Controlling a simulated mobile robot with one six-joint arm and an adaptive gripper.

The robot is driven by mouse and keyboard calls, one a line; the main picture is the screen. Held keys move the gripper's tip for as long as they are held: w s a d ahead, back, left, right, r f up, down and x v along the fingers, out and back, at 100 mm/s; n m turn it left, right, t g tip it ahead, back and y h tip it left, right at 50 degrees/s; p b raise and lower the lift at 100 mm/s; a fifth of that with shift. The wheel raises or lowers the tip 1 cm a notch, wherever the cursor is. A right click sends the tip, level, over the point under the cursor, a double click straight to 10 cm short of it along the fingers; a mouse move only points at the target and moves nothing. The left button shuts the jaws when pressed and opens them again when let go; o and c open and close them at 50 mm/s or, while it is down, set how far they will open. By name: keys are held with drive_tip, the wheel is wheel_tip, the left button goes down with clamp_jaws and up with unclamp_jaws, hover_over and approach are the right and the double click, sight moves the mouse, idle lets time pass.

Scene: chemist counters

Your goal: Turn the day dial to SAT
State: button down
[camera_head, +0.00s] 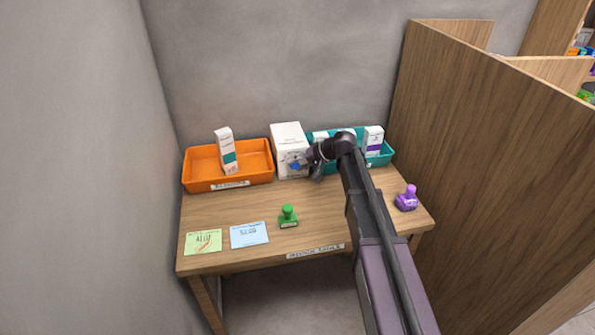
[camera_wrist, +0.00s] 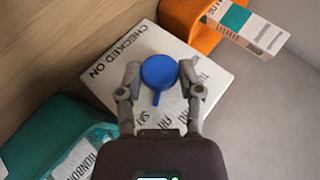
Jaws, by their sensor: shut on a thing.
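The white box (camera_head: 287,135) stands at the back of the desk, with the round blue dial (camera_head: 295,166) on its front. In the wrist view the dial (camera_wrist: 160,71) sits on the white face (camera_wrist: 118,50) lettered "CHECKED ON". Its pointer tab points down in the picture, near the SAT label (camera_wrist: 146,115) and the FRI label (camera_wrist: 166,112); I cannot tell exactly which it marks. My gripper (camera_wrist: 160,74) is shut on the dial, one finger at each side. It also shows in the head view (camera_head: 312,163), coming from the right.
An orange tray (camera_head: 213,184) with a carton (camera_head: 226,150) stands left of the box. A teal tray (camera_head: 378,160) with cartons stands right, partly behind my arm. A green stamp (camera_head: 288,216), purple stamp (camera_head: 406,198) and two note cards lie in front. A wooden partition (camera_head: 470,130) rises at right.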

drive_tip(key=shift+d+f+y+b, duration=0.15)
drive_tip(key=shift+f+y+b, duration=0.15)
drive_tip(key=shift+y+b, duration=0.5)
drive_tip(key=shift+r+m+b, duration=0.1)
drive_tip(key=shift+m+b, duration=0.2)
drive_tip(key=shift+b, duration=0.1)
drive_tip(key=shift+r+y, duration=0.1)
drive_tip(key=shift+y, duration=0.2)
drive_tip(key=shift+c, duration=1.4)
unclamp_jaws()
drive_tip(key=s+d+h+p, duration=0.2)
drive_tip(key=s+d, duration=0.1)
drive_tip(key=s, duration=0.1)
drive_tip(key=s+d+g+h+p, duration=0.1)
drive_tip(key=s+d+h+p, duration=0.1)
drive_tip(key=s+d, duration=0.2)
drive_tip(key=s+d+h+p, duration=0.2)
drive_tip(key=s+d+p, duration=0.1)
drive_tip(key=s, duration=0.3)
drive_tip(key=shift+s+d+f, duration=0.25)
drive_tip(key=shift+d+f, duration=0.1)
drive_tip(key=shift+d, duration=0.1)
drive_tip(key=s+d+r+g+h+p, duration=0.1)
drive_tip(key=s+d+h+p, duration=0.3)
drive_tip(key=s+d, duration=0.7)
drive_tip(key=shift+s+d+r+m+h+p, duration=0.35)
drive_tip(key=shift+r+h, duration=0.25)
drive_tip(key=shift+h, duration=0.6)
